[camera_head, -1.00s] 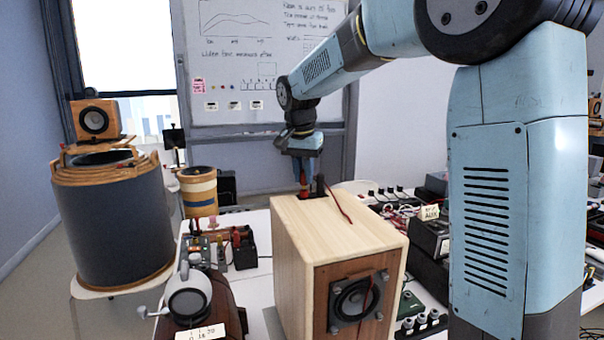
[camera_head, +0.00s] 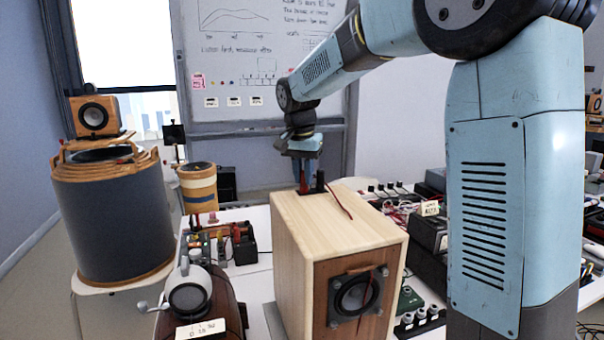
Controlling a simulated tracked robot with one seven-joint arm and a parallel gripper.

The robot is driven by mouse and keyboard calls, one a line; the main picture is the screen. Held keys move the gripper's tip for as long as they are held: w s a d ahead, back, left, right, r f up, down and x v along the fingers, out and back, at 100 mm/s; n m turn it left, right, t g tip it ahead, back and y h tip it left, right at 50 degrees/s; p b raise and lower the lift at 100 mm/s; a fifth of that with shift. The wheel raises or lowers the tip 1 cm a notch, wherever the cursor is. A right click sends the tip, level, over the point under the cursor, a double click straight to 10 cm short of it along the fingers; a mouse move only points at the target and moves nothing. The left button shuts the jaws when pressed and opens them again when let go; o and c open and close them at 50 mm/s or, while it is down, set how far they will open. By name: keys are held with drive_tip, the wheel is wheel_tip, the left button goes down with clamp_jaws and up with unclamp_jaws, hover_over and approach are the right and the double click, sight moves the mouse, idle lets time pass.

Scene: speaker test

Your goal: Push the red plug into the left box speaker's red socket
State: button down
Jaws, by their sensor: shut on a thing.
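A pale wooden box speaker (camera_head: 335,228) stands on the white table, with a dark driver on its front. My gripper (camera_head: 303,178) points down at the far edge of its top. It is shut on the red plug (camera_head: 303,187), which shows as a small upright red piece there. A black upright piece (camera_head: 320,182) stands just right of it. A thin red cable (camera_head: 340,201) runs over the speaker's top. The red socket is not visible, and I cannot tell whether the plug touches or enters it.
A large dark blue drum-shaped speaker (camera_head: 112,220) with a small wooden speaker (camera_head: 96,116) above it stands left. A grey rounded device (camera_head: 190,292) is in front. Several electronics and cables (camera_head: 398,205) crowd the right. A whiteboard (camera_head: 245,60) is behind.

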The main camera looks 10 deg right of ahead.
drive_tip(key=c, duration=0.9)
unclamp_jaws()
drive_tip(key=shift+c, duration=0.2)
drive_tip(key=shift+r, duration=3.75)
